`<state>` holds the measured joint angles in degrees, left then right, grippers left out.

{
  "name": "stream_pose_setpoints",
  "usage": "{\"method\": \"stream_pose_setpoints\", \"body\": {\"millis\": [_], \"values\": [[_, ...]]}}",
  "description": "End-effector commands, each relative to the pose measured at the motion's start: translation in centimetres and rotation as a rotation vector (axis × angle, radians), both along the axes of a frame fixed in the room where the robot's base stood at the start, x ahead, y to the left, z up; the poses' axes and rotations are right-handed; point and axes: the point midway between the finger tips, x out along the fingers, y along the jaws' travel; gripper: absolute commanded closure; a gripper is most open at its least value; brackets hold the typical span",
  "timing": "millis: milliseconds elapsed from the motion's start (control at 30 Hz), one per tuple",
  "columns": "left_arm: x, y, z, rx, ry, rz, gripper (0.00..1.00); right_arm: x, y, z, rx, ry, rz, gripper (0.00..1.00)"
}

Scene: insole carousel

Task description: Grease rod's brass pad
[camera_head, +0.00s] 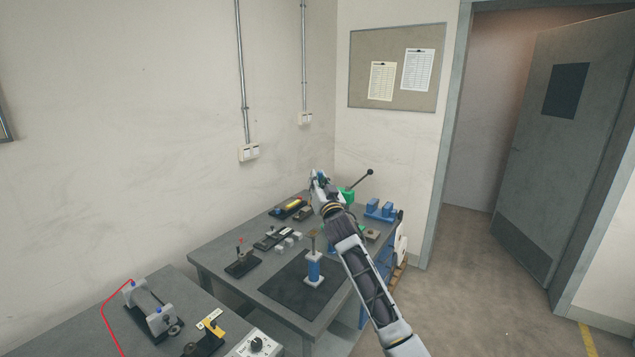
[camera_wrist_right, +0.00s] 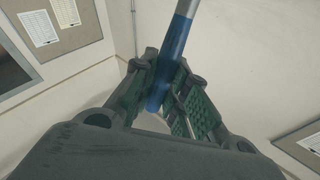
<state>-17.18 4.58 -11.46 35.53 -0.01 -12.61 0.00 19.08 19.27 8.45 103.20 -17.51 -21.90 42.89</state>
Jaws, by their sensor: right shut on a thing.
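My right gripper (camera_head: 317,178) is raised above the far end of the back table. In the right wrist view its green-padded fingers are closed on a blue handle (camera_wrist_right: 171,62) with a grey metal shaft (camera_wrist_right: 187,8). The shaft's far end is out of that view, and I cannot tell what the tool is. I cannot tell whether this top is the rod's brass pad. My left gripper is not in view.
A green device (camera_head: 347,197) with a black-knobbed lever is partly behind my right arm. Blue blocks (camera_head: 380,209) stand at the table's right end. Small fixtures (camera_head: 242,262) line the left side. The dark mat (camera_head: 285,290) has bare room. A nearer table holds a roller fixture (camera_head: 152,308).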

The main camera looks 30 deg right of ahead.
Motion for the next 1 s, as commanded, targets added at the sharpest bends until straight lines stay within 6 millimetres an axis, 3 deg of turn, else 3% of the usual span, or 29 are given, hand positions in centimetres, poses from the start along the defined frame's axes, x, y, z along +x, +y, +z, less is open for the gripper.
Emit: {"method": "stream_pose_setpoints", "body": {"millis": [467, 1000], "values": [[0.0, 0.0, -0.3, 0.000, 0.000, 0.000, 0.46, 0.0, 0.0, -0.3, 0.000, 0.000, 0.001, 1.00], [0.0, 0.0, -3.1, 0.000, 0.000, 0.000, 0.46, 0.0, 0.0, -3.8, 0.000, 0.000, 0.001, 1.00]]}}
